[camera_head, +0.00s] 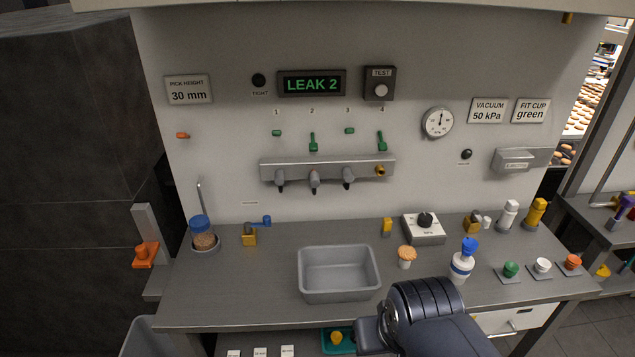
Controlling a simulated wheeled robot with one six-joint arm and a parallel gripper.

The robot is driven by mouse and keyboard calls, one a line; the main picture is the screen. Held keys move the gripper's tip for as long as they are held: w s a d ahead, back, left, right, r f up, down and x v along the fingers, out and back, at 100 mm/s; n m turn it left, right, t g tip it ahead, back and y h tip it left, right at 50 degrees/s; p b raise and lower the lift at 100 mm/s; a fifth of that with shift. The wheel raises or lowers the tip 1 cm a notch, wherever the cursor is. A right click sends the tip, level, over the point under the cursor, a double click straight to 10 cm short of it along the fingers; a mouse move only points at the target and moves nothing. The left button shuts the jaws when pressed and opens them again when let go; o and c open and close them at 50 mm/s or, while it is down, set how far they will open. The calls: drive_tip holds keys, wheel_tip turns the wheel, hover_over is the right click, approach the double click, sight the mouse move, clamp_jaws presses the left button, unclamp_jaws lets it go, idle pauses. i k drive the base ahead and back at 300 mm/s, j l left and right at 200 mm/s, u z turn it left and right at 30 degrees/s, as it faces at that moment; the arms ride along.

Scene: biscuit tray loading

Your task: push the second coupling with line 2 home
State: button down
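The second coupling (314,182) is a grey plug under the metal manifold (327,167) on the back wall, below the number 2. It hangs slightly lower than the grey couplings on line 1 (280,178) and line 3 (348,177); any gap at its seat is too small to tell. The green handle of line 2 (313,142) points down. A display (312,84) reads "LEAK 2" in green. The fourth port (381,170) is brass-coloured with no grey coupling on it. My arm shows at the bottom centre right; my gripper is not in view.
A grey basin (339,290) stands on the counter below the manifold. A mushroom-shaped biscuit-topped item (406,256), a blue-topped white bottle (462,262) and a dial box (424,228) stand to its right. A blue-lidded jar (203,234) is at left. The wall before the manifold is unobstructed.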

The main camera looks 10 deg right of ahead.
sight(315, 181)
drive_tip(key=i+j+z, duration=0.2)
drive_tip(key=z, duration=0.15)
drive_tip(key=i+j+z, duration=0.15)
drive_tip(key=j+z, duration=0.25)
drive_tip(key=l, duration=0.1)
